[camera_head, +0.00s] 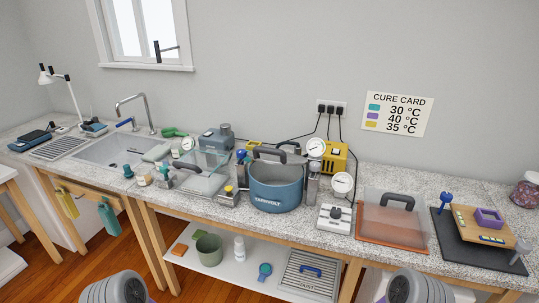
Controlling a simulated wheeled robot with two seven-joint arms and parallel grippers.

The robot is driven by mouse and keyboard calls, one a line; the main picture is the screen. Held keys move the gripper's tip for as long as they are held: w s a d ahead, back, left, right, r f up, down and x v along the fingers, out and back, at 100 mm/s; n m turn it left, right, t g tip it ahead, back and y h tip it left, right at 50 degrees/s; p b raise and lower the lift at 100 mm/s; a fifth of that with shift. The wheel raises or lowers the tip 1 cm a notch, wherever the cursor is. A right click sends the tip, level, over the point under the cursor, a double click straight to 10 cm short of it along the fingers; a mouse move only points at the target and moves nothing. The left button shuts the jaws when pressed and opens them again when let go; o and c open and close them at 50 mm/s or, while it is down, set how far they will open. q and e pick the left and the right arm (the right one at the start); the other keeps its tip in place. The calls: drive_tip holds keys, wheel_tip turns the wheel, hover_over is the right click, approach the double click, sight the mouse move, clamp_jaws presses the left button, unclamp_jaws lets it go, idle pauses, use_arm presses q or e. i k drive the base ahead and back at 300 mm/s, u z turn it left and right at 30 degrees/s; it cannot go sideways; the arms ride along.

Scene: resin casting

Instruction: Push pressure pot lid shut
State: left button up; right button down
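The pressure pot (276,196) is a round blue pot with white lettering on its front, standing on the speckled counter in the middle of the head view. A dark handle (269,152) arches at its top, with another dark handle-like part just behind. The top is small in view, and I cannot tell surely whether the lid is seated or raised. Neither gripper is in view. Only grey ribbed parts of my own arms show at the bottom edge, well in front of the pot and apart from it.
Gauges (316,147) and a yellow box (337,157) crowd the pot's right and back. A clear-lidded case (201,171) stands left. A white control box (335,218) and an orange tray with clear cover (391,237) stand right. Below is a white shelf (222,262).

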sight(278, 152)
drive_tip(key=z, duration=0.1)
drive_tip(key=k, duration=0.25)
drive_tip(key=u, duration=0.8)
drive_tip(key=i, duration=0.8)
drive_tip(key=u, duration=0.05)
